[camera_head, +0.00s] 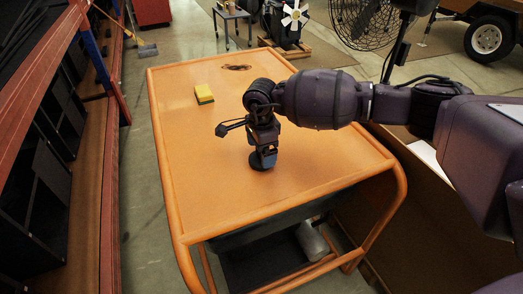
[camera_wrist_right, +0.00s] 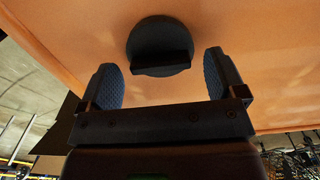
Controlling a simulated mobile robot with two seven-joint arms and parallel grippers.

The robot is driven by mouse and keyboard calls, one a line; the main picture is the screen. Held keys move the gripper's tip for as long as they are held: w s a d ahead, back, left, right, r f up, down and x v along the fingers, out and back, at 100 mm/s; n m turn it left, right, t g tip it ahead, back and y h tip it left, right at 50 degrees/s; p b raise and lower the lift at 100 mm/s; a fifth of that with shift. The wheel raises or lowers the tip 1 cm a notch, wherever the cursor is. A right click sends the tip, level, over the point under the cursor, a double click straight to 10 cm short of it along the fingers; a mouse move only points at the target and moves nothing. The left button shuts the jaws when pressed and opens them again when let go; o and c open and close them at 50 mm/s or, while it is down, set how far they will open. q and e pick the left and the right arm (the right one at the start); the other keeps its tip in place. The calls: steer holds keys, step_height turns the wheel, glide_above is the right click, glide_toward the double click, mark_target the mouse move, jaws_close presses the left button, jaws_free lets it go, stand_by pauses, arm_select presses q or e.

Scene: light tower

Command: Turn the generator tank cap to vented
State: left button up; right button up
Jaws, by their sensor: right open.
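The tank cap (camera_wrist_right: 158,34) is a black round knob with a raised bar grip, set on the orange tank top (camera_head: 200,150). In the wrist view the bar runs roughly across the picture, from one finger's side towards the other. My right gripper (camera_wrist_right: 160,70) is open and empty, its blue-padded fingers on the left and right of the cap with gaps showing. In the head view my right gripper (camera_head: 263,148) points down at the tank top and mostly hides the cap. My left gripper is in neither view.
A yellow sponge-like block (camera_head: 204,94) lies on the orange top, left of my arm. A dark recess (camera_head: 237,67) is near the far edge. A raised orange tube rim (camera_head: 163,180) borders the top. A shelf (camera_head: 75,150) stands at left.

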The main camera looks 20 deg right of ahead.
step_height(320, 180, up, 10)
steer(key=p, duration=0.1)
steer(key=shift+p, duration=0.35)
stand_by(0.3)
